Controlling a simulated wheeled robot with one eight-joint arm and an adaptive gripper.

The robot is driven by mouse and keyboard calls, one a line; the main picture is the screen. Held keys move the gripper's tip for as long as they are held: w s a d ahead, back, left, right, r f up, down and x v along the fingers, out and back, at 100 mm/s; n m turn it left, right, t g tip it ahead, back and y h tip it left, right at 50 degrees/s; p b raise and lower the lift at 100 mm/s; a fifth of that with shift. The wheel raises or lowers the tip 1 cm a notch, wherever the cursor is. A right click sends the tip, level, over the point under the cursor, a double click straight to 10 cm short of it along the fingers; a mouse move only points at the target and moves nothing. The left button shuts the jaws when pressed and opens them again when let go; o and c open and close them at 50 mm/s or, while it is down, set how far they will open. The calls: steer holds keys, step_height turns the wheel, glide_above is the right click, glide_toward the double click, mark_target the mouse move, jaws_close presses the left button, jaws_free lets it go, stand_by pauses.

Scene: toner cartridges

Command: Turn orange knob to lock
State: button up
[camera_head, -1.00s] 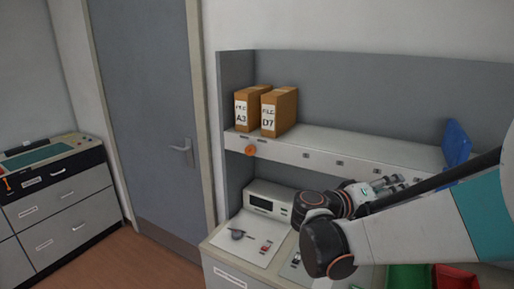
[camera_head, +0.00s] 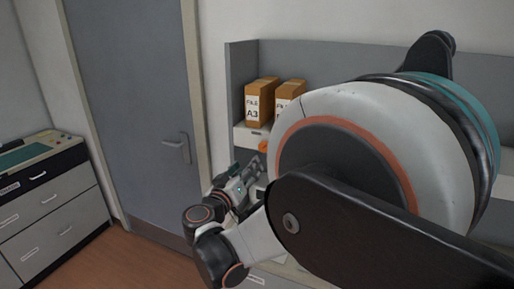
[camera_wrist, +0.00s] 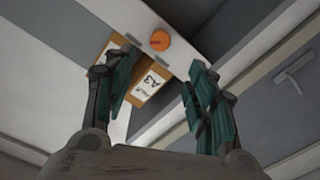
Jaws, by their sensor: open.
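The orange knob (camera_wrist: 159,41) is on the pale front edge of the shelf, between and beyond my fingertips in the wrist view. A red mark shows on its face. In the head view the knob (camera_head: 263,146) is partly hidden by my arm. My gripper (camera_wrist: 160,88) is open and empty, with its teal-padded fingers spread apart and pointing toward the knob without touching it. In the head view my gripper (camera_head: 252,172) is just below and left of the knob, close to the shelf front.
The shelf (camera_head: 243,134) holds brown file boxes, one marked A3 (camera_head: 258,105). A grey door (camera_head: 140,120) with a handle (camera_head: 177,148) stands to the left. A drawer cabinet (camera_head: 45,210) is at far left. My arm hides most of the shelf's right side and the counter.

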steer(key=x, duration=1.3)
steer(key=shift+w, duration=0.3)
steer(key=shift+d, duration=0.15)
steer(key=c, duration=1.1)
